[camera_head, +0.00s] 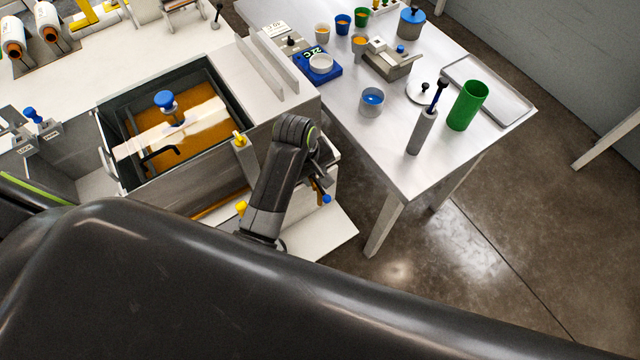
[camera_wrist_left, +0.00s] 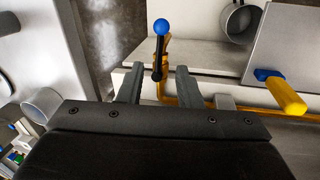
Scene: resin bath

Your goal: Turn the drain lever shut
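The drain lever (camera_wrist_left: 159,58) is a black bar with a blue ball at its end, set on a yellow pipe in the left wrist view. In the head view its blue ball (camera_head: 326,198) shows at the right side of the bath unit, below my left gripper (camera_head: 322,172). In the wrist view my left gripper (camera_wrist_left: 157,74) is open, with its two fingers apart and the lever lying between them in the picture. I cannot tell whether a finger touches the lever. My right gripper is not in view.
The resin bath (camera_head: 185,175) holds amber liquid left of my arm. A yellow handle (camera_wrist_left: 287,97) stands right of the lever in the wrist view. A table (camera_head: 420,180) with cups, a green cylinder (camera_head: 467,106) and a scale (camera_head: 320,68) stands to the right.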

